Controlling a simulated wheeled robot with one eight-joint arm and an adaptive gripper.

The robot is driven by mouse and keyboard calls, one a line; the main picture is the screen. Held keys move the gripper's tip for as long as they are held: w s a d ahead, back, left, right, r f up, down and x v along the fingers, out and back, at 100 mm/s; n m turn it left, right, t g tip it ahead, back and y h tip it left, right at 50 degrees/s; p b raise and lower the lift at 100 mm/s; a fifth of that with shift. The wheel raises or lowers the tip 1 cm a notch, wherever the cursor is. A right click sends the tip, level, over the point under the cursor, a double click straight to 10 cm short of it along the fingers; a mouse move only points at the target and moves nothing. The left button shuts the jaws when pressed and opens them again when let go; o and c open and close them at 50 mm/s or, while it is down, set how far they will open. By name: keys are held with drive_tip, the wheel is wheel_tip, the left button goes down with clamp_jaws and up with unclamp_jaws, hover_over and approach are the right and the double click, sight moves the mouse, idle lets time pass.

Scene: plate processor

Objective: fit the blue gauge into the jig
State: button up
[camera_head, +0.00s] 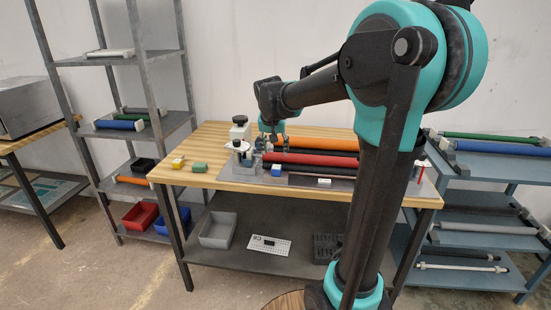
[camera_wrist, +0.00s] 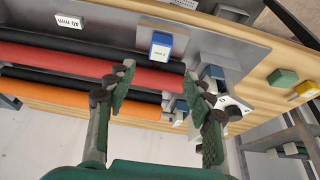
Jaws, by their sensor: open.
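The blue gauge (camera_head: 276,170) is a small block standing on the grey plate in front of the red roller. In the wrist view the blue gauge (camera_wrist: 161,46) shows a pale labelled face and sits beyond my fingertips. My gripper (camera_head: 268,142) is above the rollers at the plate's left part. In the wrist view my gripper (camera_wrist: 158,82) has its fingers wide apart over the red roller, with nothing between them. A metal fixture (camera_head: 240,150) with white-topped parts stands at the plate's left end, partly visible in the wrist view (camera_wrist: 236,104). I cannot tell which part is the jig.
A green block (camera_head: 199,167) and a yellow block (camera_head: 178,162) stand on the wooden table left of the plate. Red (camera_head: 310,160), orange (camera_head: 322,145) and black rollers lie along the plate. A white "40 mm" label block (camera_wrist: 69,21) is near the front edge. Shelves flank the table.

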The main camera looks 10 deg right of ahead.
drive_tip(key=s+d+f+n, duration=0.1)
drive_tip(key=s+d+f, duration=0.1)
drive_tip(key=s+f, duration=0.7)
drive_tip(key=s+d+f+n+y, duration=0.1)
drive_tip(key=s+d+f+n, duration=0.1)
drive_tip(key=s+f, duration=0.7)
drive_tip(key=s+d, duration=0.1)
drive_tip(key=s, duration=0.7)
drive_tip(key=shift+s+f+n, duration=0.25)
drive_tip(key=shift+s+n, duration=0.05)
drive_tip(key=shift+s, duration=0.1)
drive_tip(key=shift+o, duration=0.4)
drive_tip(key=shift+d, duration=0.1)
